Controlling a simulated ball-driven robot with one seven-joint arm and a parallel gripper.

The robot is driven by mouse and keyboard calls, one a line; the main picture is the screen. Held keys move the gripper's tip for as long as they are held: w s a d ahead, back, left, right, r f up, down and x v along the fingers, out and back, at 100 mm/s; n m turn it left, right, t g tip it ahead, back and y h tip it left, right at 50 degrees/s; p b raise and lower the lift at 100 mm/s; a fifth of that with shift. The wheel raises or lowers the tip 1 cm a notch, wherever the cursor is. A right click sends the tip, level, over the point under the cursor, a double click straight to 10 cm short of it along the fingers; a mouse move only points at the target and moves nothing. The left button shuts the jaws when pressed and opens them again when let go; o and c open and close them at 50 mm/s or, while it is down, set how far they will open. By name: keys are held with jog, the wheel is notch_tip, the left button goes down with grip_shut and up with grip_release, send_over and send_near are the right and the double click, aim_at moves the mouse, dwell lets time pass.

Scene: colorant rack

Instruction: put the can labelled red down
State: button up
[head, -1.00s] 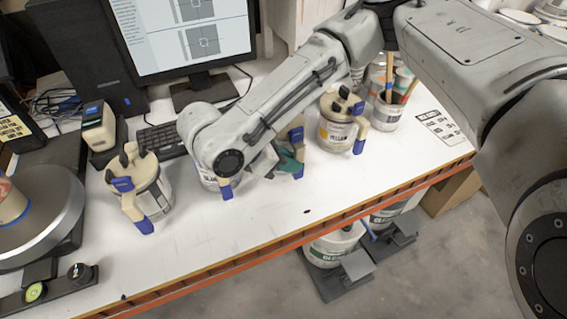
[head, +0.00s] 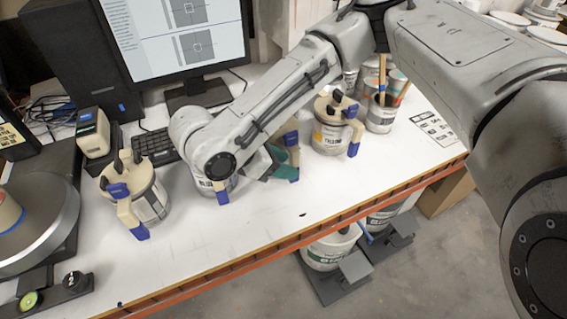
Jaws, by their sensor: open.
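No label reading red is legible. A white can with a beige lid and blue-tipped handles (head: 150,203) stands upright on the white table at the left; its label faces away. A second can (head: 203,184) is mostly hidden behind my forearm, with a blue-tipped handle in front. A can labelled yellow (head: 325,138) stands to the right. My gripper (head: 268,163) is low over the table between the second can and the yellow can. It is open and largely hidden by my arm.
A monitor (head: 178,35), a keyboard (head: 155,145) and a small beige-and-black device (head: 92,135) stand at the back. A round grey machine (head: 45,215) is at the left. A cup of sticks (head: 381,118) stands right. The table's front (head: 235,230) is clear to its orange edge (head: 280,245).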

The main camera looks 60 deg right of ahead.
jog(key=v, duration=1.1)
jog(key=shift+a, duration=0.25)
jog(key=shift+r, duration=0.1)
